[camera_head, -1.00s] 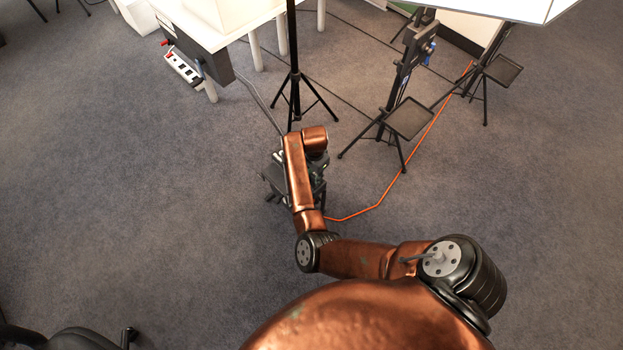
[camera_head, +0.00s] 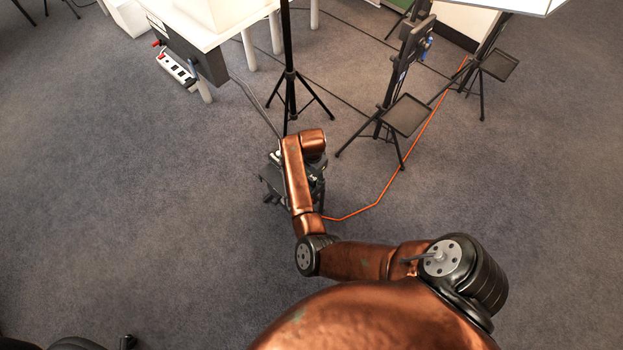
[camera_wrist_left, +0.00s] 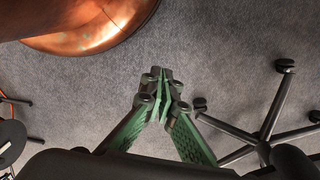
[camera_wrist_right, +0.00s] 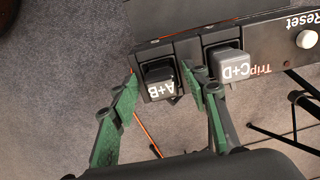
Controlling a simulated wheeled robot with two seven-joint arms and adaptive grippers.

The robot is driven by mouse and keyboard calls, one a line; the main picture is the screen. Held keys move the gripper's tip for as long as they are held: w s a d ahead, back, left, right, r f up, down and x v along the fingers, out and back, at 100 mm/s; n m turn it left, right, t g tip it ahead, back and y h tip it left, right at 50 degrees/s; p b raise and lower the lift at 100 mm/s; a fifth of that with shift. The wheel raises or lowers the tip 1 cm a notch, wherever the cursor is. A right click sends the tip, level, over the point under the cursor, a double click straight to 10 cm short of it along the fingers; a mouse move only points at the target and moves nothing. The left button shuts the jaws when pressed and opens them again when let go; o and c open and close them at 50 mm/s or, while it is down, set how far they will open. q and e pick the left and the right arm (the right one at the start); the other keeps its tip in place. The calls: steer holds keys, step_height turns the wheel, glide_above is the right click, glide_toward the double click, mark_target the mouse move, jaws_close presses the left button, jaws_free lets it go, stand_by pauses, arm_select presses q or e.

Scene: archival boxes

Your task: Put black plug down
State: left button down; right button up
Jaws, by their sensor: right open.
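In the right wrist view a dark block marked A+B (camera_wrist_right: 160,82) sits on a black panel (camera_wrist_right: 265,30). I cannot tell whether this block is the black plug. My right gripper (camera_wrist_right: 159,84) is open, with its green fingers on either side of the block. My left gripper (camera_wrist_left: 163,76) shows only in the left wrist view. Its fingertips are together, with nothing seen between them.
A second block marked C+D (camera_wrist_right: 228,64) and a white Reset button (camera_wrist_right: 307,39) are on the panel. A black tripod stand (camera_head: 289,90) is just beyond the device. An orange cable (camera_head: 385,190) runs along the carpet. A chair base (camera_wrist_left: 264,140) is near my left gripper.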

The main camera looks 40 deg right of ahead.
steer(key=shift+r, duration=0.15)
step_height(320, 180, up, 6)
steer(key=p, duration=0.3)
steer(key=shift+r+p, duration=0.1)
steer(key=shift+p, duration=0.2)
arm_select(q)
steer(key=s+a+f+p, duration=0.1)
steer(key=s+a+f, duration=0.1)
steer(key=f, duration=0.7)
steer(key=s+a+f+p, duration=0.1)
steer(key=s+f, duration=0.3)
steer(key=f, duration=0.5)
steer(key=shift+a+y+p, duration=0.4)
steer(key=shift+a, duration=0.1)
arm_select(e)
steer(key=shift+r, duration=2.75)
